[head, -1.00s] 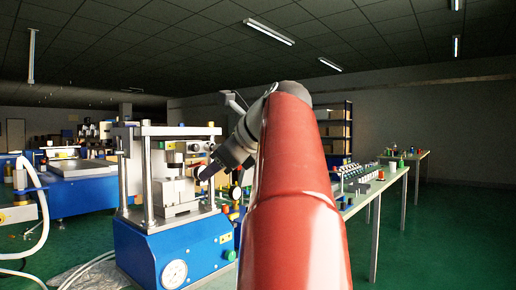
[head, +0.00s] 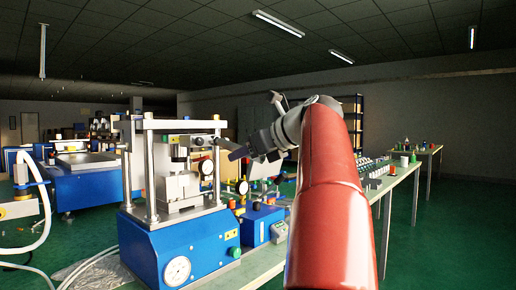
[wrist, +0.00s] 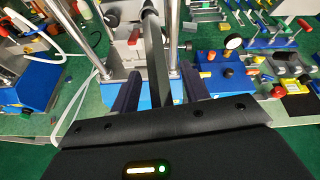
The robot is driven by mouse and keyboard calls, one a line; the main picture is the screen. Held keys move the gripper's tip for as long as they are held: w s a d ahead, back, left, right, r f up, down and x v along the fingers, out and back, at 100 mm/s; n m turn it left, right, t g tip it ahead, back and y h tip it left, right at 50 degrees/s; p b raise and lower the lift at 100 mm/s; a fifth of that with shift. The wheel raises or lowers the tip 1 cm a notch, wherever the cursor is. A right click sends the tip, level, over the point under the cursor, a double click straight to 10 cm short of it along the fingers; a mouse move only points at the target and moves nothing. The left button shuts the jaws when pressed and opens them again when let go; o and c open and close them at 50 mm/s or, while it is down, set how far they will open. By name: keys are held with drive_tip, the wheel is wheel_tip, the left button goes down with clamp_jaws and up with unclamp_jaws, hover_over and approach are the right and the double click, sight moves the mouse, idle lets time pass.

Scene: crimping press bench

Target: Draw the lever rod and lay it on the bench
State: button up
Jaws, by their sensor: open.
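The crimping press (head: 180,245) has a blue base, chrome posts and a steel top plate, and stands at the front left of the bench in the head view. In the wrist view, a long grey bar (wrist: 156,52), which looks like the lever rod, runs up between the two dark fingers of my gripper (wrist: 160,76). The fingers are open, with a gap showing on each side of the bar. In the head view my gripper (head: 242,153) is right of the press's upper frame; the rod cannot be told clearly there.
A pressure gauge (head: 177,270) is on the press base. A blue box (head: 262,224) with knobs stands right of the press, and smaller items line the bench behind it. White hoses (head: 42,215) hang at the left. Green floor (head: 425,225) is clear at the right.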

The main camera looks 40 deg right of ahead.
drive_tip(key=shift+w+f, duration=0.2)
drive_tip(key=shift+w, duration=0.25)
drive_tip(key=shift+c, duration=0.2)
clamp_jaws()
drive_tip(key=c, duration=0.6)
unclamp_jaws()
drive_tip(key=shift+a, duration=0.1)
clamp_jaws()
drive_tip(key=shift+s, duration=1.65)
drive_tip(key=shift+s+d+b, duration=0.15)
drive_tip(key=shift+s+b, duration=0.05)
drive_tip(key=shift+s, duration=0.55)
drive_tip(key=shift+s+d+b, duration=0.15)
drive_tip(key=shift+s, duration=0.6)
